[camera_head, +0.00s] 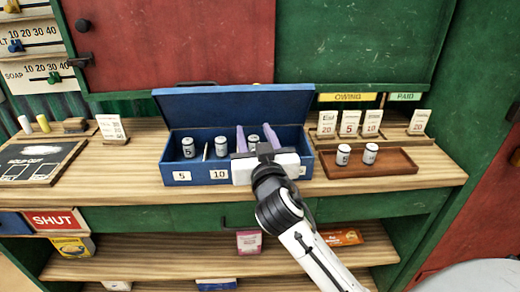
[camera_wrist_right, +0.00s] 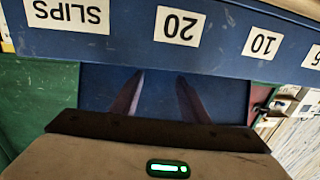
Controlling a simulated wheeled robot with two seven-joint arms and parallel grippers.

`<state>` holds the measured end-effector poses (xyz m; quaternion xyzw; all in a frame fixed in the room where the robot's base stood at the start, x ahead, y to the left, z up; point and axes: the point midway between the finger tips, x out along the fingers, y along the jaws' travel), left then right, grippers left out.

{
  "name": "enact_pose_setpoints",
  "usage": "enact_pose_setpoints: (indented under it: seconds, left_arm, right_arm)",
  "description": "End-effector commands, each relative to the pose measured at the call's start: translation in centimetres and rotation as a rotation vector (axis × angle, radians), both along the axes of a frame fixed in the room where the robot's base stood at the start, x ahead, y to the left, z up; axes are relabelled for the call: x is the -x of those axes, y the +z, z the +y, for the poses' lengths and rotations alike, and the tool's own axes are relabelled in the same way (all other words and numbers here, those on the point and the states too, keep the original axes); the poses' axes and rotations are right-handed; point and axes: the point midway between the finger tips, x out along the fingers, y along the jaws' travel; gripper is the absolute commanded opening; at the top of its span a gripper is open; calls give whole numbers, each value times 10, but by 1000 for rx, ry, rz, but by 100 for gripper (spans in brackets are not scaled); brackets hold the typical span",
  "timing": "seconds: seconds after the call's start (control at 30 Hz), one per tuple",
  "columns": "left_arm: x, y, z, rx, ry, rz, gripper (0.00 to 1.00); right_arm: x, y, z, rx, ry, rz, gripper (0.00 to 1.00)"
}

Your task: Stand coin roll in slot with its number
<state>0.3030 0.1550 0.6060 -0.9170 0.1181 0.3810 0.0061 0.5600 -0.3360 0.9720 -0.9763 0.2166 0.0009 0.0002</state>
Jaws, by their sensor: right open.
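The blue coin box (camera_head: 207,102) stands open on the counter, lid raised, with labels 5 and 10 on its front. The wrist view shows upside-down labels SLIPS (camera_wrist_right: 67,14), 20 (camera_wrist_right: 176,26) and 10 (camera_wrist_right: 262,44). A white coin roll marked 5 (camera_head: 188,148) stands in the leftmost slot; another roll (camera_head: 221,148) stands in the 10 slot. A third roll (camera_head: 253,141) shows partly between the fingers of my right gripper (camera_head: 256,138), which is open over the box and hides its front right part. My left gripper is out of view.
A brown tray (camera_head: 395,168) right of the box holds two upright rolls, one marked 5 (camera_head: 343,154) and another (camera_head: 370,154). Price cards (camera_head: 348,122) stand behind it. A slate (camera_head: 40,162) lies at left.

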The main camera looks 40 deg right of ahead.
Motion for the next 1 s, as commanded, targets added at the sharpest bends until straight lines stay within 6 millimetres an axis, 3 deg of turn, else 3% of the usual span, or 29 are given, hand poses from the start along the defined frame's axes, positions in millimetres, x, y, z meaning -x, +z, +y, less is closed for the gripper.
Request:
enact_pose_setpoints:
  seconds: [0.2,0.4,1.0]
  left_arm:
    - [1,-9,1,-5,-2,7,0]
    - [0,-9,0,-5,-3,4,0]
    - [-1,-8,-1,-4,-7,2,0]
  right_arm:
    - [45,-2,22,-4,1,1,41]
    - [69,-1,33,-1,1,0,41]
    - [76,0,35,2,0,-1,41]
